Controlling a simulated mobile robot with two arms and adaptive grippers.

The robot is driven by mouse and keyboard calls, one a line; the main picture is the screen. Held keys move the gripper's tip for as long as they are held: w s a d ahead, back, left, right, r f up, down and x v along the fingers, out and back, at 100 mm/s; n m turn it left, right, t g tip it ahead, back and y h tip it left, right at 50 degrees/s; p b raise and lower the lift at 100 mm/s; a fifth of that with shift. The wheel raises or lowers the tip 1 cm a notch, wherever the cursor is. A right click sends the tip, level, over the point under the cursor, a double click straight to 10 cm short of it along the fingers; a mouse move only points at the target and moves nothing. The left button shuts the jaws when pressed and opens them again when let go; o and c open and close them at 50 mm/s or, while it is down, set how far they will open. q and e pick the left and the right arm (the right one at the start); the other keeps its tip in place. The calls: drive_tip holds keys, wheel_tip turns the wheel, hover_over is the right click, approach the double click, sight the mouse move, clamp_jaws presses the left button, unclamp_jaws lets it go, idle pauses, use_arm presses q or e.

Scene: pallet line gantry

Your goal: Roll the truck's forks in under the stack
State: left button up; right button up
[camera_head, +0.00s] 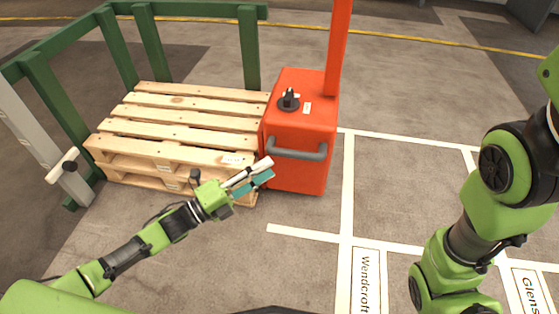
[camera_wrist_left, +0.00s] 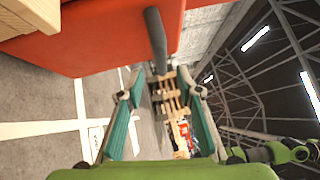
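The red truck (camera_head: 305,125) stands against or very near the right side of the stack (camera_head: 175,150) of wooden pallets. Its forks are not visible. A dark grey bar handle (camera_head: 297,151) is on its near face, and a black knob (camera_head: 289,99) sits on top. My left gripper (camera_head: 258,172) is open and empty, just left of and below the handle. In the left wrist view, its teal-padded fingers (camera_wrist_left: 162,90) are spread apart, with the handle (camera_wrist_left: 156,40) ahead of them and apparently not between them. My right gripper is out of view; only its arm shows.
A green frame (camera_head: 150,45) stands around the back and left of the stack. A grey post (camera_head: 35,140) with a white-ended lever (camera_head: 62,165) is at the left. Floor right of the truck is clear, with white lines and a "Wendcroft" label (camera_head: 366,285).

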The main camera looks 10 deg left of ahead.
use_arm(q)
drive_tip(key=shift+v, duration=1.25)
